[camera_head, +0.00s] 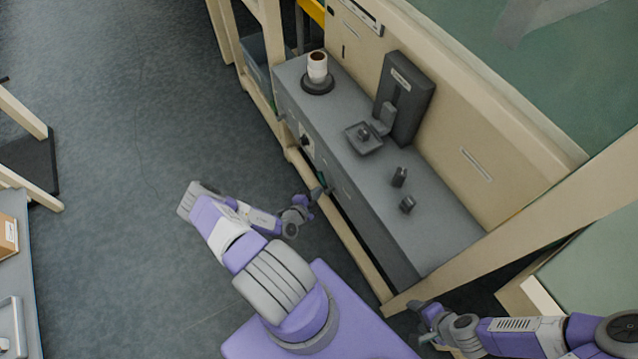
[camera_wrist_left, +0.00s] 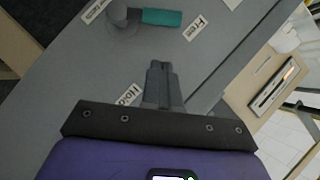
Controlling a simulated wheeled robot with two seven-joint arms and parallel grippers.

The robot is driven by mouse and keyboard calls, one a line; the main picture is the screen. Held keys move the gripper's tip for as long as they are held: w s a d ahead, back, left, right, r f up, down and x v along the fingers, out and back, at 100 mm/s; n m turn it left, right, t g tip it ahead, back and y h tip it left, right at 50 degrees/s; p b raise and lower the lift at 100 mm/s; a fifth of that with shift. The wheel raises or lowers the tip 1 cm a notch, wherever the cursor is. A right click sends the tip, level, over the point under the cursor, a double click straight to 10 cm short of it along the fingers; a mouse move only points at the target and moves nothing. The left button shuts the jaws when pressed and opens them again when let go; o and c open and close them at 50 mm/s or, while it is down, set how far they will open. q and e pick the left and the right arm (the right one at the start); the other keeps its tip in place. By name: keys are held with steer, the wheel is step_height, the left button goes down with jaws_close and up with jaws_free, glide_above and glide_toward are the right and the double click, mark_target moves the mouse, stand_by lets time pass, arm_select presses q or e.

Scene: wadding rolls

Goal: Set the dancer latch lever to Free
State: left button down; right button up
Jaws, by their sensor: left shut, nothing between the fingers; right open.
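The dancer latch lever, with a teal handle (camera_wrist_left: 162,18) on a grey round pivot (camera_wrist_left: 121,15), is on the grey panel in the left wrist view. Its handle points right, with its end close to the Free label (camera_wrist_left: 196,28). The Hold label (camera_wrist_left: 128,95) is lower, beside my left gripper. My left gripper (camera_wrist_left: 160,68) is shut and empty, its tips apart from the handle in the picture. In the head view my left gripper (camera_head: 318,194) is at the cabinet's front face, where a bit of teal shows. My right gripper (camera_head: 420,320) is open at the lower right, away from the lever.
The grey cabinet top (camera_head: 440,225) holds a white roll (camera_head: 317,68) on a dark base, a dark upright block (camera_head: 404,97), a small square tray (camera_head: 364,139) and two small dark fittings. A beige rail (camera_head: 345,232) runs along the cabinet's front.

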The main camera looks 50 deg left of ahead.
arm_select(q)
steer(key=v, duration=0.6)
steer(key=shift+s+r+p, duration=0.25)
steer(key=shift+p, duration=0.05)
